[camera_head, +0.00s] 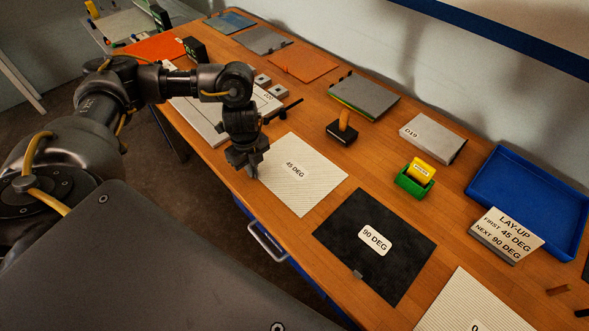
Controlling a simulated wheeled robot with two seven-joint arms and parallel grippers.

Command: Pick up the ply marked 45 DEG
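The ply marked 45 DEG (308,190) is a pale ribbed sheet lying flat on the wooden table, near its front edge. My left gripper (251,172) points down at the left corner of this ply, with its fingertips at or just above the sheet's edge. The fingertips are small and dark here, so I cannot tell whether they are open, shut or touching the ply. The gripper hides that corner. My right gripper is not in view.
A black ply marked 90 DEG (340,228) lies just right of the 45 DEG ply, and another pale ply (468,300) lies beyond. A black block with an orange handle (343,128), a green holder (412,184), a LAY-UP sign (508,236) and a blue tray (480,188) stand behind.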

